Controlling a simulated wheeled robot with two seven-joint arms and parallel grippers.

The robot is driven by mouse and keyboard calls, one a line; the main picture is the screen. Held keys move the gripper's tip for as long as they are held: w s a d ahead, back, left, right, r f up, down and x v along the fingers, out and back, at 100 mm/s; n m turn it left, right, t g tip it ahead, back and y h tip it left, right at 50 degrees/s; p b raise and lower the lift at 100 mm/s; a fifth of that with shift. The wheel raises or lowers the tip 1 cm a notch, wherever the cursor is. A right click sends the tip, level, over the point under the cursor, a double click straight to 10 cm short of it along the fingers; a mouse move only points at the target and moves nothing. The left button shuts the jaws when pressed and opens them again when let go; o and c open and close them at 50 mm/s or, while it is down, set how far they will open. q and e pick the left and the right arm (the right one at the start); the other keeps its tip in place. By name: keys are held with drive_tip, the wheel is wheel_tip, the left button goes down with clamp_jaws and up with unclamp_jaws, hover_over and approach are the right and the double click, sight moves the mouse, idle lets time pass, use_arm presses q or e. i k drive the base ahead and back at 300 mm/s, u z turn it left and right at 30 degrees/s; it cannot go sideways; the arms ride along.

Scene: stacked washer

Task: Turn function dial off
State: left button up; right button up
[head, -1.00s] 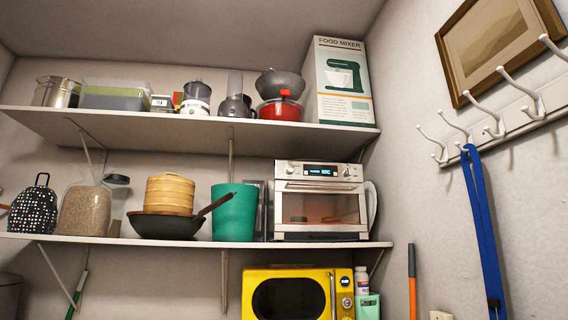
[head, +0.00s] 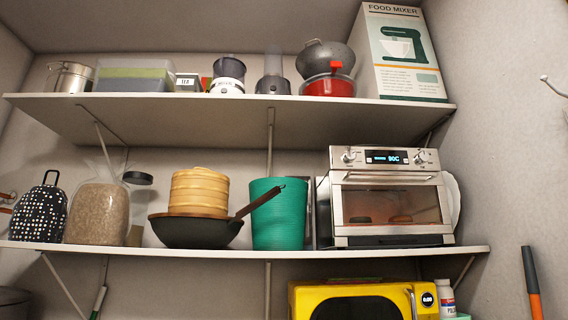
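A silver toaster oven (head: 388,198) stands on the middle shelf at the right in the head view. Its door is closed and some items show dimly behind the glass. Neither of my grippers is in view.
A yellow microwave (head: 350,302) sits below the middle shelf (head: 390,256). A green bin (head: 279,214) and a wok (head: 196,232) with a bamboo steamer stand left of the oven. The upper shelf (head: 200,117) overhangs and holds a food mixer box (head: 404,55). The space before the oven looks clear.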

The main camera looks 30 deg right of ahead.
sight(350, 154)
drive_tip(key=z, duration=0.3)
drive_tip(key=i, duration=1.25)
drive_tip(key=z, duration=0.8)
